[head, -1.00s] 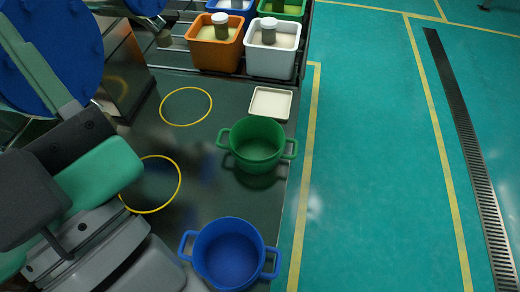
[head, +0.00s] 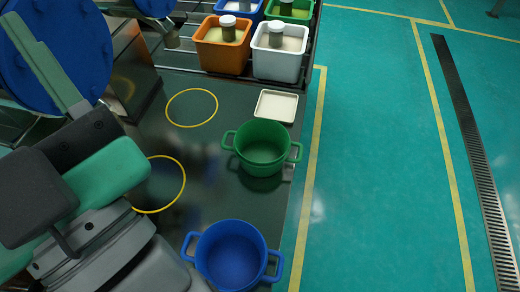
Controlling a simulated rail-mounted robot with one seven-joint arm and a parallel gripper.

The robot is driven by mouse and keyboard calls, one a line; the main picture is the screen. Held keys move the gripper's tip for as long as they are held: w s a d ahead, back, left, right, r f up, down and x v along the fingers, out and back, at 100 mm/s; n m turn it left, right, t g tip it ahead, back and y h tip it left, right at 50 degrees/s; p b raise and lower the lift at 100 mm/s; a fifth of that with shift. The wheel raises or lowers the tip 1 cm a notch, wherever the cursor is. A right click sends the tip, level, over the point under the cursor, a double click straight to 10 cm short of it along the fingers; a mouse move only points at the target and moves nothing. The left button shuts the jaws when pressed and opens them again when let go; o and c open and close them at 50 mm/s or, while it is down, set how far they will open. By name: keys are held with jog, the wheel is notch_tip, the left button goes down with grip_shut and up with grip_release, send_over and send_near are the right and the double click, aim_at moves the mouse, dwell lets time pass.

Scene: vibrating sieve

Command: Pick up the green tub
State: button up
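The green tub (head: 262,158) stands upright on the dark bench top (head: 212,135), near its right edge. It has two side handles, and its open top shows an empty-looking inside. A dark reflection or shadow lies just below it. The green and grey links of my arm fill the lower left of the head view, left of the tub and apart from it. The fingers of my gripper do not show, so I cannot see what they hold. Nothing is touching the green tub in this view.
A blue tub (head: 232,258) stands nearer on the bench. A shallow white tray (head: 276,106) lies behind the green tub. Orange (head: 222,55) and white (head: 277,65) bins with jars stand at the back. Two yellow rings mark bare bench. Blue discs (head: 55,60) are at upper left.

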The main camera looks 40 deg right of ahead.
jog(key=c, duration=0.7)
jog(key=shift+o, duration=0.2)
